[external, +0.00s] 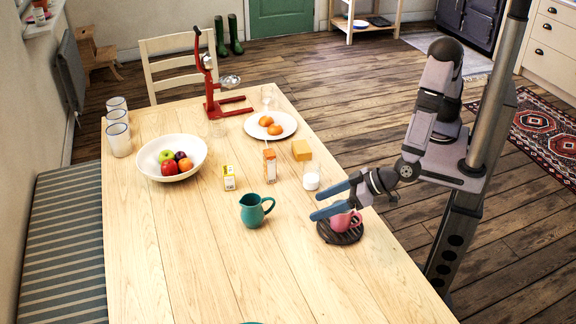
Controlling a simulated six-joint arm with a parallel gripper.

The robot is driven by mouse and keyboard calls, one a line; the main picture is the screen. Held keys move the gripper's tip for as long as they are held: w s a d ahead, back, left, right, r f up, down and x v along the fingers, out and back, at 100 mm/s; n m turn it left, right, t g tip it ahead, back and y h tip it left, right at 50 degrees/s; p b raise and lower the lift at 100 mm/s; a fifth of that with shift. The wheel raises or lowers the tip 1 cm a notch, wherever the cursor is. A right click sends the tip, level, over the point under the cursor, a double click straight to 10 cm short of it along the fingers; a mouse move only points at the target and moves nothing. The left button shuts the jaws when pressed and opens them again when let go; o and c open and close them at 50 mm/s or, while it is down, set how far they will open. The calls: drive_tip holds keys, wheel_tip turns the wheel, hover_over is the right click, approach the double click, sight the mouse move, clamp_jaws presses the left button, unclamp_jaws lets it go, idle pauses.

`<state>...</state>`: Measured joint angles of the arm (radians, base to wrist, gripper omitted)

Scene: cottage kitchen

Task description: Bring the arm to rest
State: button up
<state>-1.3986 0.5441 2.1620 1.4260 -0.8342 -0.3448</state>
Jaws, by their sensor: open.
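My gripper (318,202) is open, with its two blue-grey fingers spread and pointing left over the table. I see nothing between the fingers. It is at the right side of the table, just above and partly in front of a pink cup (342,221). The cup stands on a dark round mat (341,238). The lower finger overlaps the cup's upper left in the picture; I cannot tell whether they touch. My arm reaches in from a column at the right, with its elbow raised.
A teal jug (254,211) stands left of the gripper. A fruit bowl (190,178) and plate (286,130) are farther off. The front tabletop (240,285) is mostly clear.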

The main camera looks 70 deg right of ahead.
drive_tip(key=w+d+r+g+p, duration=0.1)
drive_tip(key=w+d+g, duration=0.25)
drive_tip(key=d, duration=0.35)
drive_tip(key=w+d+r+g, duration=0.2)
drive_tip(key=w+d, duration=0.3)
drive_tip(key=d, duration=0.3)
drive_tip(key=s+d+g+h, duration=0.1)
drive_tip(key=s+d, duration=0.3)
drive_tip(key=d, duration=0.4)
drive_tip(key=s+d+m+g+h, duration=0.1)
drive_tip(key=s+d, duration=0.3)
drive_tip(key=d, duration=0.4)
drive_tip(key=s+d+g+h+p, duration=0.1)
drive_tip(key=s+d+g, duration=0.2)
drive_tip(key=d, duration=0.6)
drive_tip(key=shift+s, duration=0.65)
